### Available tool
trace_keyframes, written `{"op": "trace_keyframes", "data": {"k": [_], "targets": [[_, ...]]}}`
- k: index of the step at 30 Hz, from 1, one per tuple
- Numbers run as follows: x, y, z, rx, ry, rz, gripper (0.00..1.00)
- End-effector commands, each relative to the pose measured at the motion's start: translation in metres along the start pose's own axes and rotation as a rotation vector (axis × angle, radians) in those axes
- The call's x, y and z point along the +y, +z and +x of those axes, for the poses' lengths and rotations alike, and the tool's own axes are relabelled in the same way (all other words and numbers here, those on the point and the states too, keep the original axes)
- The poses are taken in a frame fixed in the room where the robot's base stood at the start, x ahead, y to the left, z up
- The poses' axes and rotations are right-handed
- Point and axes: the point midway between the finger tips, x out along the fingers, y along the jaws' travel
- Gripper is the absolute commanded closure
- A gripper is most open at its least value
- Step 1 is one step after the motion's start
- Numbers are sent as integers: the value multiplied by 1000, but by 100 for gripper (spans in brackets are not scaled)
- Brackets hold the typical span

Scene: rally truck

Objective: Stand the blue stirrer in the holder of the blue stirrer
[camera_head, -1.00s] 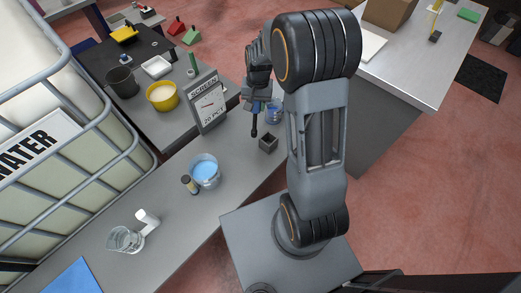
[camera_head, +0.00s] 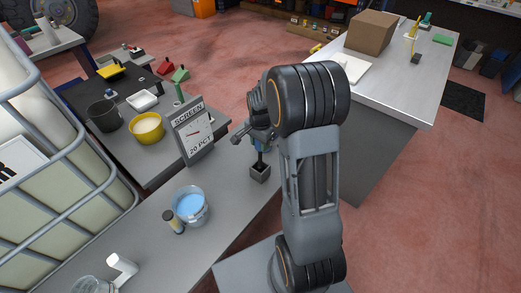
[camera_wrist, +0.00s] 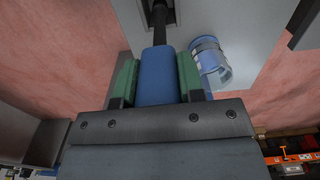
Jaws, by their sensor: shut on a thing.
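My gripper (camera_head: 259,140) is shut on the blue stirrer (camera_wrist: 157,76). In the wrist view its green finger pads press on both sides of the blue handle, and the black shaft runs away from me. In the head view the stirrer hangs roughly upright, with its shaft over the small grey square holder (camera_head: 260,175) on the grey bench. The shaft's lower end meets the holder's opening; I cannot tell how deep it is inside. The holder shows partly in the wrist view (camera_wrist: 174,22) at the top edge, around the shaft's far end.
The screen sign (camera_head: 193,131) and the tub of blue liquid (camera_head: 190,206) stand to the left on the bench. A dark-capped jar (camera_head: 174,222) is next to the tub.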

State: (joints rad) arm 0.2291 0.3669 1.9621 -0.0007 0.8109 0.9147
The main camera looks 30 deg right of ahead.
Motion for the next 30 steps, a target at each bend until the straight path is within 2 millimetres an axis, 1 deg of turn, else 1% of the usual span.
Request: {"op": "trace_keyframes", "data": {"k": [6,8,16,20,21,28,30], "targets": [[1,0,27,-3,4,0,88],[1,0,33,-2,2,0,88],[0,0,34,-1,1,-1,88],[0,0,38,-1,1,-1,88],[0,0,38,-1,1,-1,62],[0,0,37,-1,1,-1,40],[0,0,37,-1,1,-1,39]]}}
